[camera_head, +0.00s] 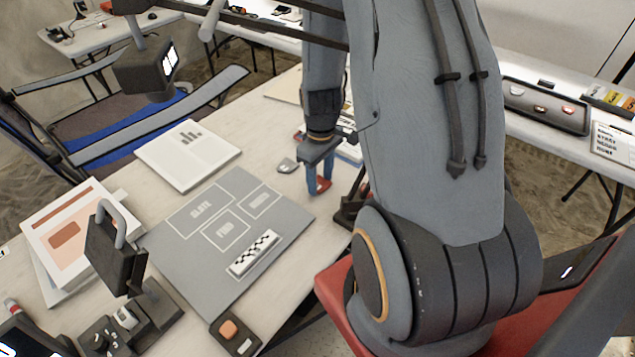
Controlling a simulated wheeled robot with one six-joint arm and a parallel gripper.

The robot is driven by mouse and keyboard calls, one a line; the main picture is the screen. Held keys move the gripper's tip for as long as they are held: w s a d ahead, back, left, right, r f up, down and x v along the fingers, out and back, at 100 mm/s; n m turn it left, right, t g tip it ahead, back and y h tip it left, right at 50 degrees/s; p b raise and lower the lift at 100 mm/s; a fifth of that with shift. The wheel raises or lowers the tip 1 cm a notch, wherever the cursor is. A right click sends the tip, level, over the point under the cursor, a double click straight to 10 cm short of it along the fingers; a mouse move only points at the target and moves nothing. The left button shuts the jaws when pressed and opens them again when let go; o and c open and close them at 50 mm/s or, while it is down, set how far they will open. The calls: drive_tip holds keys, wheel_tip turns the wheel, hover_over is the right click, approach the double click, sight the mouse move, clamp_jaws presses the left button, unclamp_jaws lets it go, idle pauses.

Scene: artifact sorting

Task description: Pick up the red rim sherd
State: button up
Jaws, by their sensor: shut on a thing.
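The red rim sherd (324,184) is a small red piece between the blue fingers of my gripper (318,186). My gripper points down and is shut on the sherd, over the right part of the near table. The fingers hide part of the sherd. I cannot tell whether the sherd touches the tabletop or is just above it.
A small grey piece (287,165) lies left of my gripper. A grey mat (205,262) with marked fields and a checkered scale bar (253,254) lies further left. A tray (545,108) with sherds sits on the far right table.

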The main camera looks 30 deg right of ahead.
wheel_tip(320, 180, up, 28)
drive_tip(key=b, duration=0.2)
drive_tip(key=shift+f, duration=0.2)
